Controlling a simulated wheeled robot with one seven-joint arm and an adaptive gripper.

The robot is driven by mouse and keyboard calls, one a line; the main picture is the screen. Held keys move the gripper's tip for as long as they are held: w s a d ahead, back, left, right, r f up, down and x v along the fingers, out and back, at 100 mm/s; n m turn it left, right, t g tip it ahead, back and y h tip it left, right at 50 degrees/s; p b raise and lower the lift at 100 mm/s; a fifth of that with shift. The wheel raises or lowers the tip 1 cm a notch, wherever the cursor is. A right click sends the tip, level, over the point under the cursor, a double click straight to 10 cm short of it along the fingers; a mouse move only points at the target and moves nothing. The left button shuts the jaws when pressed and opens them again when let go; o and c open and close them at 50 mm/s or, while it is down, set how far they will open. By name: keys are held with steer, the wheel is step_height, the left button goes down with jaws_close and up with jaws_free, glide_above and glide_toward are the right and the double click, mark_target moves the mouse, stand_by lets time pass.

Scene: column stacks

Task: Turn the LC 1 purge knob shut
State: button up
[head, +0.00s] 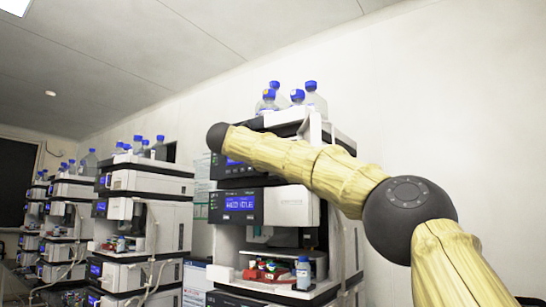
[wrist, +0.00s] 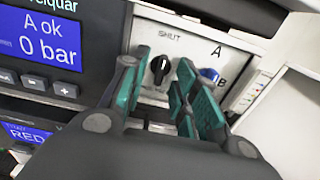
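In the wrist view, a black knob (wrist: 159,68) with a pale mark sits on a white pump panel under the printed word SHUT. The mark seems to point up toward that word, but it is too small to be sure. My gripper (wrist: 164,77) is open, its teal-padded fingers on either side of the black knob. I cannot tell whether either finger touches it. A blue knob (wrist: 209,74), between the letters A and B, is partly hidden behind the right finger. In the head view my arm crosses the front stack (head: 289,206), and my gripper and the knob are hidden.
The pump display (wrist: 42,40) reads "A ok" and 0 bar, with buttons below it. Blue-capped bottles (head: 268,99) stand on top of the front stack. More instrument stacks (head: 145,180) stand to the left. A pale wall fills the right side.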

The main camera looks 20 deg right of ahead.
steer(key=v, duration=1.2)
